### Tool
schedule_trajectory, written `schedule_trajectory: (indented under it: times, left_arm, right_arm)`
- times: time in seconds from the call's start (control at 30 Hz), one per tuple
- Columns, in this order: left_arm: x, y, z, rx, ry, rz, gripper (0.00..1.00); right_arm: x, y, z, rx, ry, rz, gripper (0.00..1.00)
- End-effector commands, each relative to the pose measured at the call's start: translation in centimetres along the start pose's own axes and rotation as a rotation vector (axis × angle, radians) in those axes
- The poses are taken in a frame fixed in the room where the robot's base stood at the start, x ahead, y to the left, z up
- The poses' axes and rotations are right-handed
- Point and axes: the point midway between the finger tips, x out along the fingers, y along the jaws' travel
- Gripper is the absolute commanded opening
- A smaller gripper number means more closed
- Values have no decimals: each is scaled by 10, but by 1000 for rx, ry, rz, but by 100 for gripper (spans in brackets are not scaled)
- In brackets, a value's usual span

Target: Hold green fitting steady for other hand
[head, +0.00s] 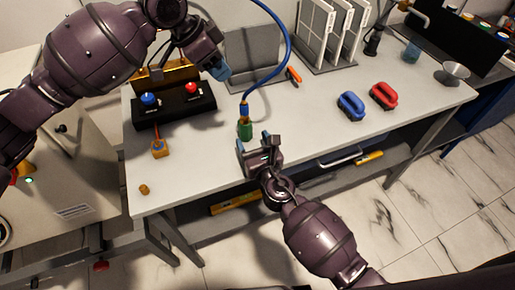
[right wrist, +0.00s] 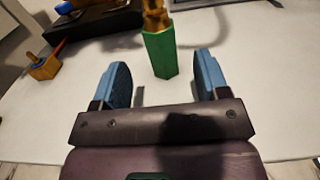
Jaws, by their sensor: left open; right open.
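The green fitting (head: 245,130) stands on the table with a brass top and a blue hose rising from it. In the right wrist view the green fitting (right wrist: 160,53) is upright just beyond my fingertips, roughly centred between them. My right gripper (head: 254,143) is open and empty, close to the fitting on its near side. It also shows in the right wrist view (right wrist: 162,85) with its blue-padded fingers apart. My left gripper (head: 216,70) is open and held above the table, up and left of the fitting. The blue hose (head: 288,40) arcs up to the top edge.
A black box with a blue knob (head: 149,99) and a red knob (head: 191,88) sits left of the fitting. A yellow block (head: 159,149) lies nearby. Blue (head: 351,106) and red (head: 384,95) handled items lie right. Table room is clear between them and the fitting.

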Motion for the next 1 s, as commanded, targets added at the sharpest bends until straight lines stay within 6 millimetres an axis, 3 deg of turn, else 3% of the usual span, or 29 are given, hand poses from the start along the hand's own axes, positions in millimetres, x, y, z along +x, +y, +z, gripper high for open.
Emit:
schedule_trajectory:
  times: [0.2, 0.5, 0.9, 1.0]
  left_arm:
    - [0, 0, 0, 0, 0, 0, 43]
    - [0, 0, 0, 0, 0, 0, 43]
    - [0, 0, 0, 0, 0, 0, 43]
    - [0, 0, 0, 0, 0, 0, 43]
  right_arm:
    - [37, 0, 1, 0, -1, 0, 68]
    - [69, 0, 0, 0, 0, -1, 68]
    - [75, 0, 0, 2, 1, -1, 68]
    - [75, 0, 0, 2, 1, -1, 56]
